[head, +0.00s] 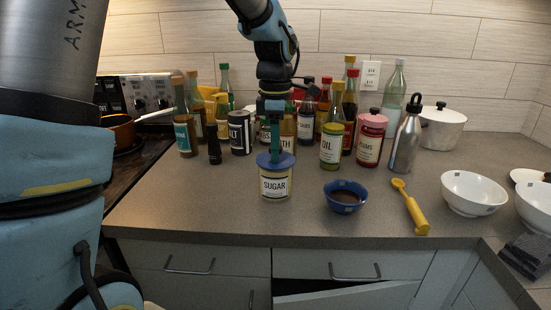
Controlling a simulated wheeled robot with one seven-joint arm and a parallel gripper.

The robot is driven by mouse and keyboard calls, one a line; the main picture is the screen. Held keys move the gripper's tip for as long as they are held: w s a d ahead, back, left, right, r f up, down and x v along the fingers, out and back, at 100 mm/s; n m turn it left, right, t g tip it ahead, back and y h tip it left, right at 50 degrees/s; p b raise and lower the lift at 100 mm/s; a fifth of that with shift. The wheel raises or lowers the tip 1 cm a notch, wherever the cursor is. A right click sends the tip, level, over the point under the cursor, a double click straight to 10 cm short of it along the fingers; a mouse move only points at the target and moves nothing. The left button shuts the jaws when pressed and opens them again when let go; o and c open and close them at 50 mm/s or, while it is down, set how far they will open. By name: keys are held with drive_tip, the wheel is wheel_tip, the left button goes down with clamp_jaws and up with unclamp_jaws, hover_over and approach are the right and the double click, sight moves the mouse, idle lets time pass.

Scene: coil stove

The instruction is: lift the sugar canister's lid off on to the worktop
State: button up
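The sugar canister (275,186) stands upright on the worktop (230,208), near its front edge. It has pale contents and a white label reading SUGAR. Its blue lid (263,161) sits on top of the canister or very close over it; I cannot tell whether there is a gap. My gripper (274,152) points straight down at the middle of the lid, with its fingertips at the lid's top. The fingers look narrow and close together from this side. Any knob on the lid is hidden, so I cannot tell whether they grip it.
A blue bowl (346,198) stands just right of the canister, with a yellow utensil (409,207) beyond it. Several bottles and jars, including the OIL jar (330,147), crowd behind. White bowls (473,193) stand at the right. The worktop left of the canister is clear.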

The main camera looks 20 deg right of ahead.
clamp_jaws()
drive_tip(key=shift+r, duration=0.1)
